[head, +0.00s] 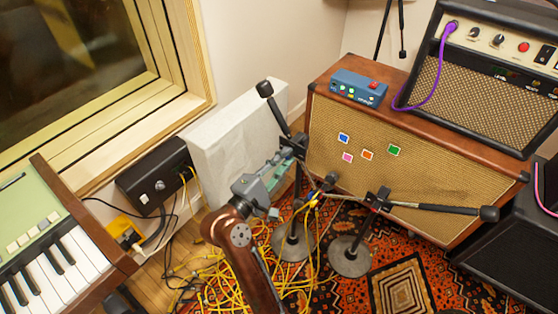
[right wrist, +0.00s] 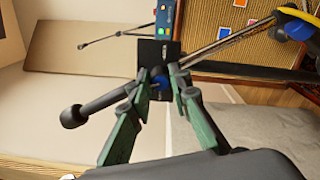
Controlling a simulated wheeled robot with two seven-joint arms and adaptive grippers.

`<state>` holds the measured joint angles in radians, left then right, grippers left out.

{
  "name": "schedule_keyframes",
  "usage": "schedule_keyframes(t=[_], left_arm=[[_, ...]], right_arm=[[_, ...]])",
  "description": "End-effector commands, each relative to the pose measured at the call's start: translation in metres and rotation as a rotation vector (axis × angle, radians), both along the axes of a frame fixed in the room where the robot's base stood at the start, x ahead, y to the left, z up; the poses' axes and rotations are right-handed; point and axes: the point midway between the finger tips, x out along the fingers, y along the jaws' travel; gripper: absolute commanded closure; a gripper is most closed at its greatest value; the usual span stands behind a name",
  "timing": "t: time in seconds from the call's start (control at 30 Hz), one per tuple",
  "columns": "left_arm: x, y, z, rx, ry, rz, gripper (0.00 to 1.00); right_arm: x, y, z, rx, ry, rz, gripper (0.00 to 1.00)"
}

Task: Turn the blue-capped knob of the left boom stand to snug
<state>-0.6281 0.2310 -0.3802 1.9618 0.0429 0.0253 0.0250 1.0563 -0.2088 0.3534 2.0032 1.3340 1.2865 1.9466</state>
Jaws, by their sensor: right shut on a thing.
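The left boom stand stands before the brown cabinet, its round base (head: 293,246) on the rug. Its black boom slants from a dark microphone (head: 265,89) down to the right. In the right wrist view the black clutch block (right wrist: 154,52) sits on the boom, with the blue-capped knob (right wrist: 159,83) below it. My right gripper (head: 284,160) is at the clutch; in the right wrist view its green fingers (right wrist: 161,82) are shut on the knob from both sides. They partly hide it. The knob's tightness cannot be seen. My left gripper is out of view.
A second boom stand (head: 378,198) stands to the right, its boom crossing the cabinet (head: 430,170). Yellow cables (head: 220,262) tangle on the floor. A grey-white panel (head: 235,140) leans behind the gripper. A keyboard (head: 70,255) is at left.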

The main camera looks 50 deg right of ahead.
Motion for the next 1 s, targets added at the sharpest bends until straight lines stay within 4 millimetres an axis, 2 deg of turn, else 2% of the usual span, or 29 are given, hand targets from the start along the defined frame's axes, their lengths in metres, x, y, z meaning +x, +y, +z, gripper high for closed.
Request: schedule_keyframes(t=[0.4, 1.0], left_arm=[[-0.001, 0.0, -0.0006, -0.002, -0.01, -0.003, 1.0], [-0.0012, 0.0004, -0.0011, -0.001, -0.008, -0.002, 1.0]], right_arm=[[-0.0004, 0.0003, -0.0028, 0.026, -0.267, -0.002, 1.0], [-0.0003, 0.0004, -0.0034, 0.031, -0.343, -0.002, 1.0]])
